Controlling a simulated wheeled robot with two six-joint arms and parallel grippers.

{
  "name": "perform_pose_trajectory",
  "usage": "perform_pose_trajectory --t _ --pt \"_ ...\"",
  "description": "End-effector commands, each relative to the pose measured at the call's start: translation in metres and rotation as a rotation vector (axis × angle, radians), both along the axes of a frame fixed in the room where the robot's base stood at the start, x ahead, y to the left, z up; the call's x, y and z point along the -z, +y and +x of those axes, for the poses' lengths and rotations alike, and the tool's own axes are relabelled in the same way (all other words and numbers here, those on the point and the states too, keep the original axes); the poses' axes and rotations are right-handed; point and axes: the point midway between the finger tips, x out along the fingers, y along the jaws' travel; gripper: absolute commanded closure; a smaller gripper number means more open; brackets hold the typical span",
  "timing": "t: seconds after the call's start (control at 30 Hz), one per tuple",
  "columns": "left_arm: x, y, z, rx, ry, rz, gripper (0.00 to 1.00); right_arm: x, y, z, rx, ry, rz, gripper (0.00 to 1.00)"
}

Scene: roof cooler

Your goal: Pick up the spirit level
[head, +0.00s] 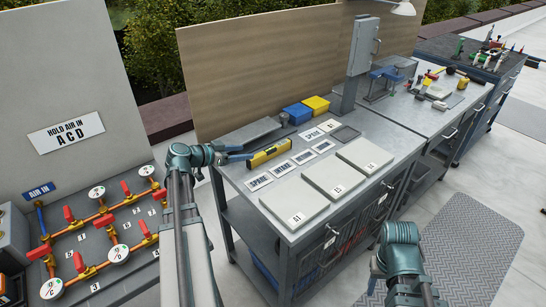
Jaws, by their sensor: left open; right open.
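The spirit level (272,152) is a yellow bar with dark parts, lying on the grey workbench (238,176) near its left back, behind a row of white label cards. My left gripper (239,157) is open, with its blue fingers pointing right at the level's left end. The fingertips look very close to that end; I cannot tell whether they touch. My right gripper (373,284) is low in the picture, in front of the bench and away from the level. Its fingers are small and partly hidden by my wrist.
Labelled grey-white panels (337,175) cover the bench front. A grey shelf piece (249,133), a blue bin (298,113) and a yellow bin (316,104) stand behind the level. A valve board (100,240) with red handles is at left.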

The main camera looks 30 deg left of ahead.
Motion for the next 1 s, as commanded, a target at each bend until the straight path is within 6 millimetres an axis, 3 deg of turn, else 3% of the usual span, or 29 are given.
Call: perform_pose_trajectory --t 0.17,0.53,1.0 --pt "0.006 -0.004 0.010 0.002 0.000 0.000 0.38 0.006 0.000 0.000 0.000 0.000 0.000 0.50" --pt "0.031 -0.025 0.065 0.002 0.001 0.000 0.38 0.030 0.000 0.000 0.000 0.000 0.000 0.50" --pt "0.037 -0.031 0.082 0.001 0.000 0.000 0.38 0.037 0.000 0.000 -0.001 0.000 0.000 0.50"
